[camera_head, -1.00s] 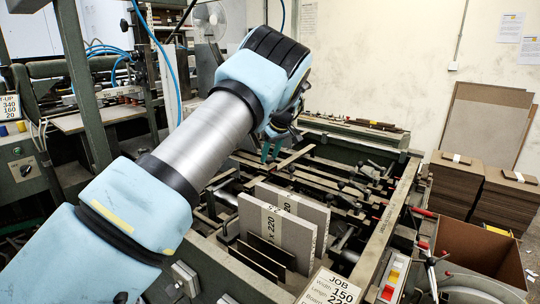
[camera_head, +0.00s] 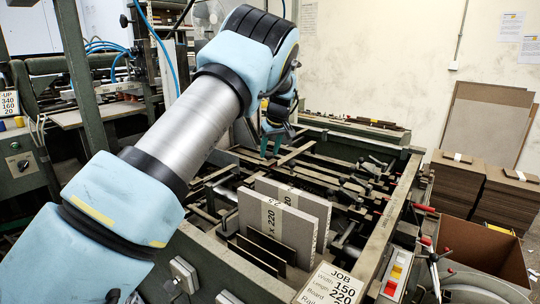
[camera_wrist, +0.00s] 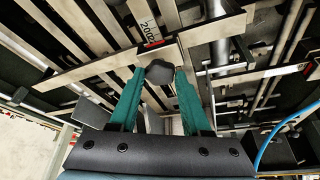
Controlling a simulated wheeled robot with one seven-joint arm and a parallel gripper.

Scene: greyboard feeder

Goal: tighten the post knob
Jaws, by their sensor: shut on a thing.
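My gripper (camera_head: 271,145) is over the far part of the feeder frame in the head view, mostly behind my own arm. In the wrist view, its two green fingers (camera_wrist: 160,84) are closed around a dark knob (camera_wrist: 160,70). The knob sits between the fingertips, beside a pale metal bar (camera_wrist: 95,67). A ruler scale with a red mark (camera_wrist: 150,32) lies just beyond the knob. The knob itself cannot be made out in the head view, and its post is largely hidden in the wrist view.
Grey boards (camera_head: 283,222) stand upright in the feeder, with a JOB card (camera_head: 330,286) in front. Metal bars and rods cross the feeder bed around my gripper. Another dark knob (camera_wrist: 213,8) is near the wrist view's top edge. Board stacks (camera_head: 485,190) stand at the right.

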